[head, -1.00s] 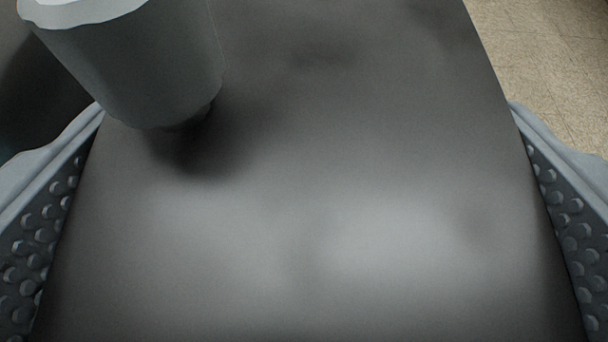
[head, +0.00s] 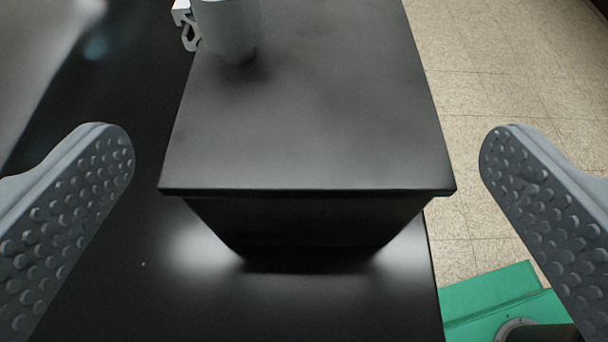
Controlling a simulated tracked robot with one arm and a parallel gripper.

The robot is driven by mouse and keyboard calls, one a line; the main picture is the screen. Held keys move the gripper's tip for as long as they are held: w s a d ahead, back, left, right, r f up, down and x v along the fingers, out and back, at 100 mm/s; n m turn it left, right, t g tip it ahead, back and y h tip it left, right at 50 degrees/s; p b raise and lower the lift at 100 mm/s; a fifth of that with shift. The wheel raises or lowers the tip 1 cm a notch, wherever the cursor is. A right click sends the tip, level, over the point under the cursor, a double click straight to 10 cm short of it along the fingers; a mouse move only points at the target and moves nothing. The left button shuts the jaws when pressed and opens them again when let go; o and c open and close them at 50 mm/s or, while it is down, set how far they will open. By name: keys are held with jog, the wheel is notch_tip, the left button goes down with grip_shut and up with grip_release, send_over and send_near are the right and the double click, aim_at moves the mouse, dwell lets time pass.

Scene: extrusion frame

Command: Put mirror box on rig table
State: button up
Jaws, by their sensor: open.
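A black box with a flat, slightly overhanging lid, which looks like the mirror box (head: 310,130), stands upright on a glossy black table top (head: 110,260), which may be the rig table. A grey cylinder (head: 228,32) stands on the far left part of the lid. My gripper (head: 307,150) is wide open and empty. Its two studded fingers show at the left and right, apart from the box, with the box's near edge between them in the picture.
A white bracket-like part (head: 186,25) shows beside the cylinder. The tiled floor (head: 490,130) lies right of the table edge. A green block (head: 490,295) with a round dark fitting is at the lower right. The table's near left is clear.

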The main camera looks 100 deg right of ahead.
jog(key=shift+v, duration=2.55)
jog(key=w+r+n+t, duration=0.1)
jog(key=w+r+t, duration=0.55)
jog(key=r, duration=0.35)
jog(key=w+r+t, duration=0.5)
jog(key=w+r, duration=0.3)
jog(key=r, duration=0.2)
jog(key=w+a+r+n+t+y, duration=0.15)
jog(key=a+r+t, duration=0.25)
jog(key=r, duration=0.6)
jog(key=a+r+n+t+y, duration=0.2)
jog(key=a+r+n+t, duration=0.15)
jog(key=r, duration=0.65)
jog(key=s+a+r+n+t+y, duration=0.5)
jog(key=s+a+r+n+y, duration=0.55)
jog(key=a+r, duration=0.25)
jog(key=s+f+n+g+h, duration=0.1)
jog(key=s+f+n+g, duration=0.3)
jog(key=s, duration=0.9)
jog(key=shift+a+f+g, duration=0.35)
jog(key=shift+f+g, duration=0.4)
jog(key=shift+g, duration=0.05)
